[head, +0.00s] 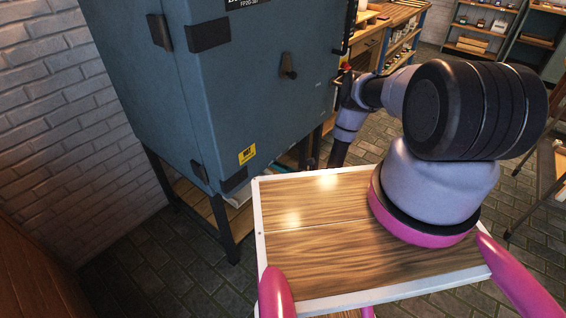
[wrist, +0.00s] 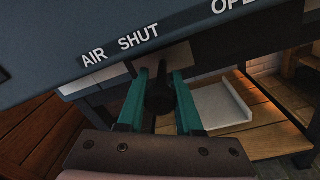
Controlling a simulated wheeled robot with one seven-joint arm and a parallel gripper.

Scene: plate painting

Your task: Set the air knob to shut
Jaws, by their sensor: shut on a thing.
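The air knob (wrist: 159,97) is a dark knob under the panel edge in the wrist view. The white words AIR SHUT (wrist: 120,46) are to its upper left, and a partly cut-off OPEN label (wrist: 233,4) is to its upper right. My gripper (wrist: 161,80) has its two teal fingers on either side of the knob, shut on it. Which mark the knob points at I cannot tell. In the head view the blue-grey kiln (head: 250,100) stands at left centre, with my arm reaching its right side. The gripper's fingers and the air knob are not clear there.
The kiln stands on a dark metal stand (head: 222,225). A dark knob (head: 288,68) and a yellow warning label (head: 247,154) are on its front. A workbench (head: 368,50) and shelves (head: 484,25) are behind. In the wrist view a white tray (wrist: 222,105) lies on a wooden shelf below.

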